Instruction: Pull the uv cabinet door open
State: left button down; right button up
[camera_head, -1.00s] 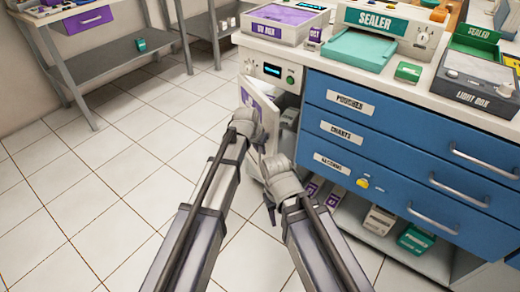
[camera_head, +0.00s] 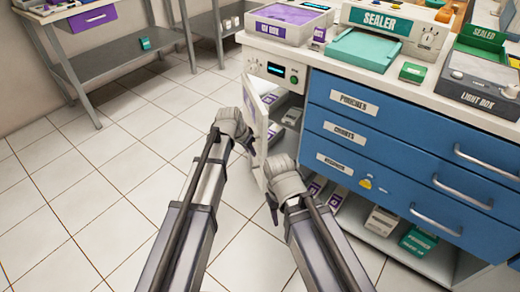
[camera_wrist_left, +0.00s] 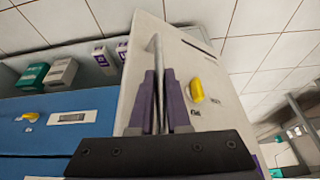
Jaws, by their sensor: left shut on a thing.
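The white uv cabinet door (camera_head: 257,120) stands partly open at the left end of the counter unit, with contents showing in the gap behind it. In the left wrist view the door (camera_wrist_left: 190,60) fills the middle, with a metal bar handle (camera_wrist_left: 158,60) and a yellow knob (camera_wrist_left: 196,91). My left gripper (camera_head: 246,142) is at the door's outer face. In the wrist view its fingers (camera_wrist_left: 156,105) are shut around the handle. My right gripper (camera_head: 272,205) is low beside the door's bottom; its fingers are too small to judge.
Blue drawers (camera_head: 395,150) with bar handles stand right of the cabinet. Below them a shelf holds boxes, including a green one (camera_head: 417,241). A grey side table (camera_head: 110,62) stands at the back left. The tiled floor (camera_head: 90,200) left of the door is clear.

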pick_arm(q)
jog(key=w+a+m+g, duration=0.1)
jog(key=w+a+m, duration=0.2)
jog(key=a, duration=0.8)
jog(key=w+a+m+g+h, duration=0.1)
jog(key=w+a+m, duration=0.2)
jog(key=a, duration=0.8)
jog(key=shift+w+m, duration=0.4)
jog(key=shift+w, duration=0.7)
jog(key=c, duration=0.9)
grip_release()
jog(key=p+v, duration=0.7)
jog(key=shift+a+r, duration=0.25)
jog(key=shift+r, duration=0.05)
